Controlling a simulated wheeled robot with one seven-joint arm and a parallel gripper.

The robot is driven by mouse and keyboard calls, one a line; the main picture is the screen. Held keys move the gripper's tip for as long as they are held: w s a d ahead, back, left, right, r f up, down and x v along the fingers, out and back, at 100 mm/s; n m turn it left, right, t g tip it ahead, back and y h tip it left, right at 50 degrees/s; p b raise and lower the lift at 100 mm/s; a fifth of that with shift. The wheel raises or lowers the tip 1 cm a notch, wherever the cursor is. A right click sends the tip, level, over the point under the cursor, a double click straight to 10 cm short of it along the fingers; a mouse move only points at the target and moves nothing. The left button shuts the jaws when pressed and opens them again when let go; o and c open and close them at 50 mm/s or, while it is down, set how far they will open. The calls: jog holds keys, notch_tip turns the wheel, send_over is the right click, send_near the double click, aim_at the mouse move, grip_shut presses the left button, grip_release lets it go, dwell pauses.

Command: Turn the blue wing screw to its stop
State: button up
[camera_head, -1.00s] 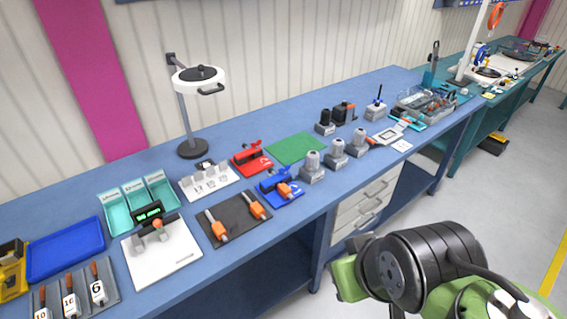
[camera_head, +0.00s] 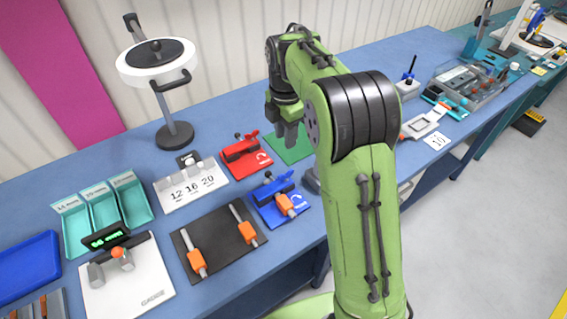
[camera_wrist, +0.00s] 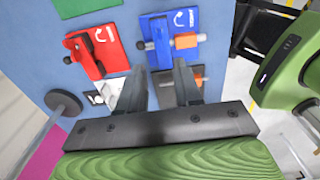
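The blue fixture sits on a blue plate (camera_head: 268,210) near the bench's front edge, with its blue wing screw (camera_head: 286,177) at the back. An orange-sleeved piece (camera_head: 287,206) lies in the fixture. The wrist view shows the blue plate (camera_wrist: 172,22) beyond my fingertips; the wing's angle is too small to tell there. My gripper (camera_head: 288,136) points down above the green mat (camera_head: 291,149), behind and apart from the blue fixture. In the wrist view my gripper (camera_wrist: 160,78) has its two fingers spread with nothing between them.
A red fixture (camera_head: 245,157) stands beside the blue one. A dark board (camera_head: 218,244) with orange-sleeved pieces lies in front, and a numbered white block (camera_head: 190,188) to the left. A lamp (camera_head: 158,75) stands behind. My arm hides part of the bench to the right.

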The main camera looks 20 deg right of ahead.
aim_at(286, 173)
notch_tip(286, 173, down, 14)
jog(key=shift+w+d+f+b, duration=0.15)
jog(key=shift+b, duration=0.75)
grip_shut()
